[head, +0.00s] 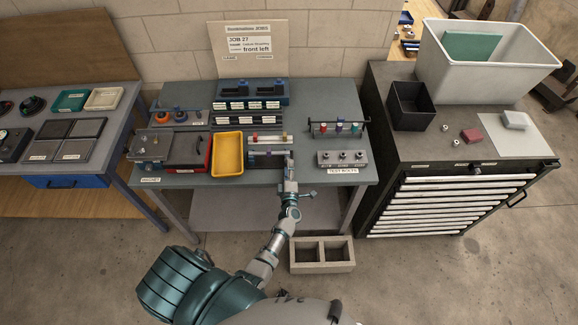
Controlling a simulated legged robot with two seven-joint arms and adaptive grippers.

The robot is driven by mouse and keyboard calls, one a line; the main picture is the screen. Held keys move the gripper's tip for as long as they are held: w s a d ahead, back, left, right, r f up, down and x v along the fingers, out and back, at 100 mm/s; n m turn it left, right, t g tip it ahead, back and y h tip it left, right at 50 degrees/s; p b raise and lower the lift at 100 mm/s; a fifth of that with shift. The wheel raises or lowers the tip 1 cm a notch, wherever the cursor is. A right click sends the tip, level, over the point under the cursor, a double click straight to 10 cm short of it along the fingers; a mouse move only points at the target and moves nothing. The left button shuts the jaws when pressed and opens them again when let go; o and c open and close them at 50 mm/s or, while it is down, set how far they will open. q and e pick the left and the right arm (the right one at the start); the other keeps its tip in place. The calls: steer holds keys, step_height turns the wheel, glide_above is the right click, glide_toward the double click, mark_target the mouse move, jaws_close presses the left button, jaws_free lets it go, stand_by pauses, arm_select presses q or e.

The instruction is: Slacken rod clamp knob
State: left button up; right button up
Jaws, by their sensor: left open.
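My left gripper (290,172) is open at the front edge of the grey bench (220,181). It is beside the right end of a small dark fixture (264,161) with pale labels. A rail with red and yellow knobs (268,138) stands just behind that fixture. I cannot pick out which knob is the rod clamp knob; the parts are too small. The gripper's fingertips are small and partly overlap the fixture's end, and I cannot tell whether they touch it. My right gripper is not in view.
A yellow tray (227,154) and a grey machine box (168,151) stand left of the fixture. A rack of coloured handles (338,128) and a test-bolt block (343,160) stand to the right. A job board (249,48) stands behind.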

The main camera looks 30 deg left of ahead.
arm_select(q)
steer(key=v, duration=1)
steer(key=shift+s+d, duration=0.15)
steer(key=shift+d, duration=0.1)
